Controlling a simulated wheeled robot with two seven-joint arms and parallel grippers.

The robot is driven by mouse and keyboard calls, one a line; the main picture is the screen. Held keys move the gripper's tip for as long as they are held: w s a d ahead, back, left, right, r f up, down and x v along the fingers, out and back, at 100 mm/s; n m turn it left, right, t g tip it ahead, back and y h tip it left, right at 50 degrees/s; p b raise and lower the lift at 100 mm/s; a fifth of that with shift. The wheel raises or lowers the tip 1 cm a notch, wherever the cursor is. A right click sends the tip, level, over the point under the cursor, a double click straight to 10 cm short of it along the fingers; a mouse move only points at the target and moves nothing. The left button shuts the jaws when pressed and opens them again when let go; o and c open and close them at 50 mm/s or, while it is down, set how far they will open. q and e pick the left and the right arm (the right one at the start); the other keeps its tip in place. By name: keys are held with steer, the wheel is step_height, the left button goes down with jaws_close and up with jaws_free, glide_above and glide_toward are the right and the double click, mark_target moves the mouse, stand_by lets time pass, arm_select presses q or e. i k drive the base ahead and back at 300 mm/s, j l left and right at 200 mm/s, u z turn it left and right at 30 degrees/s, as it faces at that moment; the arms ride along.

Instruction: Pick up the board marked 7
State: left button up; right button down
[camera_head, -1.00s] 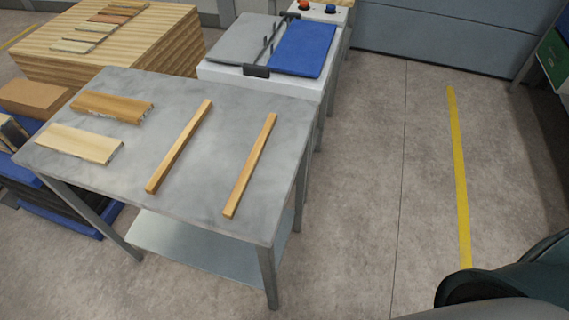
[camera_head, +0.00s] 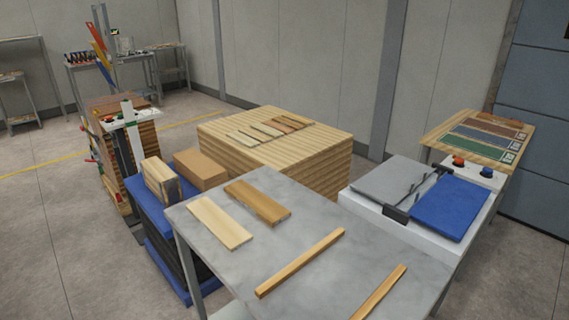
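No number 7 can be read on any board from here. On the grey metal table lie a pale board (camera_head: 220,222) and a browner board (camera_head: 257,202). Several thin strips lie in a row on the big wood stack, among them a reddish strip (camera_head: 287,121). Brown (camera_head: 494,127), grey (camera_head: 484,136) and green (camera_head: 469,146) panels lie on a wooden top at the right; each has a small white label too small to read. Neither of my grippers is in view.
The grey table (camera_head: 330,215) stands in front, with two narrow wooden rails (camera_head: 301,262) on it. A white machine (camera_head: 405,228) with a blue pad (camera_head: 451,207) stands at its right. The wood stack (camera_head: 300,160) is behind. Open floor (camera_head: 60,240) lies at the left.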

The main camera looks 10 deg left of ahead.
mark_target(226, 229)
steer(key=i+j+z, duration=0.15)
steer(key=j+z, duration=0.2)
steer(key=j, duration=0.7)
steer(key=j+z, duration=0.35)
steer(key=j, duration=0.7)
steer(key=j+z, duration=0.35)
steer(key=j, duration=0.75)
steer(key=k+l, duration=0.05)
